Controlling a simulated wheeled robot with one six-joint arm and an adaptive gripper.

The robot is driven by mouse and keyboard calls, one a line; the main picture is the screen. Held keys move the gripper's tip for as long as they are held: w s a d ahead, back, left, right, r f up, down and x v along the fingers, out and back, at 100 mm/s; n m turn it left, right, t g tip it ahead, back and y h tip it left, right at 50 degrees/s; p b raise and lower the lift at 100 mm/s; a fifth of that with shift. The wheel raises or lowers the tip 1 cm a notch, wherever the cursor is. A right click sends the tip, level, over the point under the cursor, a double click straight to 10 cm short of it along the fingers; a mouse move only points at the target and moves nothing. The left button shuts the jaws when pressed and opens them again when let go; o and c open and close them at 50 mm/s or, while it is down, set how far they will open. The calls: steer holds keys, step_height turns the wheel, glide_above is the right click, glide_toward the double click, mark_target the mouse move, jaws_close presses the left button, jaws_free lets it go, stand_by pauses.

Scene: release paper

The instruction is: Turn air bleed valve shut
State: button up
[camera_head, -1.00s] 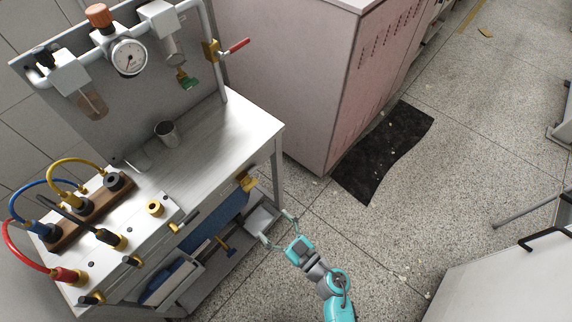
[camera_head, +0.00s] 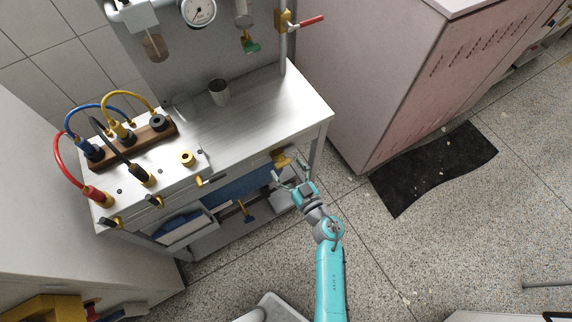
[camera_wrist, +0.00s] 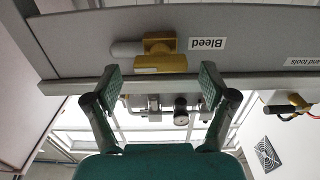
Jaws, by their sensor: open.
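The bleed valve (camera_head: 281,161) is a yellow fitting on the bench's front edge, near its right corner. In the wrist view it is a yellow body (camera_wrist: 158,60) with a grey rounded stub pointing left, beside an upside-down "Bleed" label (camera_wrist: 207,43). My gripper (camera_head: 288,174) is open and empty, just in front of and below the valve in the head view. In the wrist view its two green-padded fingers (camera_wrist: 160,82) stand apart, one on each side of the valve. I see no contact. The gripper partly hides the valve's surroundings in the head view.
The metal bench (camera_head: 270,100) carries a cup (camera_head: 219,91) and a hose manifold (camera_head: 135,143). A red-handled valve (camera_head: 310,21) sits on the pipe above. A pink cabinet (camera_head: 385,90) stands right of the bench, with a black mat (camera_head: 435,170) on the floor. Floor to the right is open.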

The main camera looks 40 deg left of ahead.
steer(key=shift+w+a, duration=0.2)
steer(key=shift+a, duration=0.4)
steer(key=c, duration=1.2)
steer(key=shift+o, duration=0.2)
